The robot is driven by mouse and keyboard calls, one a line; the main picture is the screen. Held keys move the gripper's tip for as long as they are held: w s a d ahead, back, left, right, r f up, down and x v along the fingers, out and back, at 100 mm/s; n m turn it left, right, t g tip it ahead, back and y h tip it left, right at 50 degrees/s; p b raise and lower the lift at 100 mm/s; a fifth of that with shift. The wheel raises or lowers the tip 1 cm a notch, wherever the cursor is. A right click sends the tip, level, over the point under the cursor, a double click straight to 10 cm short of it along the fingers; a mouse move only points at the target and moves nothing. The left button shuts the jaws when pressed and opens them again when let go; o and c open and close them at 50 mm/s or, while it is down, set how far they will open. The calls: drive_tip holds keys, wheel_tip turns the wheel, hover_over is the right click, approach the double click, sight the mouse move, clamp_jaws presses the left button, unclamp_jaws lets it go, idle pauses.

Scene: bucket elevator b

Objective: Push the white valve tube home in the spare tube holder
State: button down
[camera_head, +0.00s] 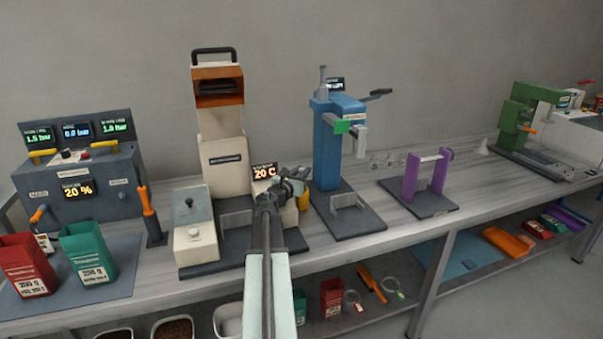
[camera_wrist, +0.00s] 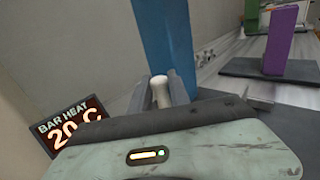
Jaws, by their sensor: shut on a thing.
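My gripper (camera_head: 294,181) is in front of the cream machine at the centre, near its "20 C" display. In the wrist view my gripper's two grey fingers (camera_wrist: 160,82) are closed around a short off-white cylinder (camera_wrist: 161,93), which looks like the white valve tube. Its top shows between the fingers; its lower part is hidden, so I cannot tell whether it sits in anything. In the head view the tube is hidden by my gripper. I cannot pick out the spare tube holder for certain; any holder below the fingers is hidden.
The cream machine (camera_head: 224,150) stands close left of my gripper, its display (camera_wrist: 68,125) near in the wrist view. The blue machine (camera_head: 332,150) stands just right. A purple stand (camera_head: 411,178) with a white bar is farther right. Bench between purple stand and green machine (camera_head: 523,120) is mostly clear.

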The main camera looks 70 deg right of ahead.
drive_tip(key=shift+f+b, duration=0.85)
drive_tip(key=shift+f, duration=0.05)
drive_tip(key=c, duration=1.1)
unclamp_jaws()
drive_tip(key=shift+c, duration=0.2)
drive_tip(key=a, duration=0.8)
drive_tip(key=shift+w, duration=0.35)
drive_tip(key=shift+d, duration=0.1)
